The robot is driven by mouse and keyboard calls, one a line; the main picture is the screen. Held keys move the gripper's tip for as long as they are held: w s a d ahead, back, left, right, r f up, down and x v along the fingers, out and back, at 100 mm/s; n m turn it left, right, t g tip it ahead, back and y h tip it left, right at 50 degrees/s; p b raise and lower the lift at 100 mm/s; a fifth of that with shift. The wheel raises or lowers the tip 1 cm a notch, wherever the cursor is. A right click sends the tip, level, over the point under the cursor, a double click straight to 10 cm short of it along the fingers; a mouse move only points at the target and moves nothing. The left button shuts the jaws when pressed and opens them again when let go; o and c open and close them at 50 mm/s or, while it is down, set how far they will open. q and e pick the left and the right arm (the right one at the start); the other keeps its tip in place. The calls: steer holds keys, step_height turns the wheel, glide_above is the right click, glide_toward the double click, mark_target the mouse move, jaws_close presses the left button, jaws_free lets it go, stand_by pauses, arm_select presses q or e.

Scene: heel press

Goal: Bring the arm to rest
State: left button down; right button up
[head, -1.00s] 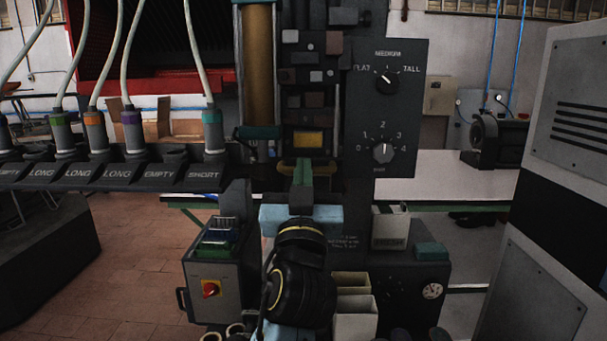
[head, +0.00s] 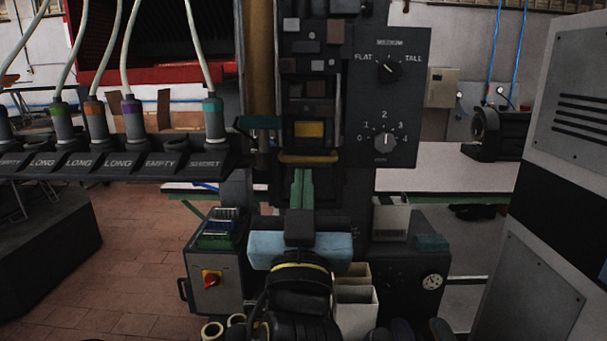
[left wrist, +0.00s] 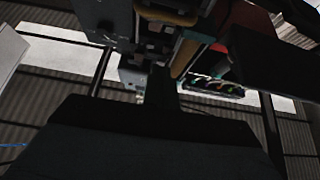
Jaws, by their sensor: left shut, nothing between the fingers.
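My left gripper (head: 299,222) is in the lower middle of the head view, in front of the press (head: 310,90). Its dark fingers are shut with nothing between them, just ahead of the light blue gripper body. They appear below the press's green strip (head: 302,188); I cannot tell the exact gap in depth. In the left wrist view the shut fingers (left wrist: 161,88) point toward the machine and hold nothing. My right gripper is not in view.
A rack (head: 115,165) with cabled tools stands left of the press. A control panel (head: 388,100) with two dials is at right. Light bins (head: 356,310) and a grey switch box (head: 214,280) flank my arm below. A large cabinet (head: 560,150) stands at far right.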

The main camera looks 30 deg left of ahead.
arm_select(q)
step_height(320, 180, down, 27)
steer(key=s+a+m+g+h, duration=0.2)
steer(key=s+m+g+h, duration=0.15)
steer(key=g+h, duration=0.45)
steer(key=s+f+m+g+h, duration=0.35)
steer(key=s+f+g, duration=0.65)
steer(key=s+f, duration=0.5)
step_height(320, 180, down, 25)
steer(key=s+g, duration=0.1)
steer(key=s, duration=0.1)
steer(key=s+a+f+g+y, duration=0.1)
steer(key=s+a+f, duration=0.2)
steer(key=s+f, duration=1.2)
steer(key=shift+s+f+m+g, duration=0.3)
steer(key=shift+s+m, duration=0.1)
steer(key=shift+s, duration=0.65)
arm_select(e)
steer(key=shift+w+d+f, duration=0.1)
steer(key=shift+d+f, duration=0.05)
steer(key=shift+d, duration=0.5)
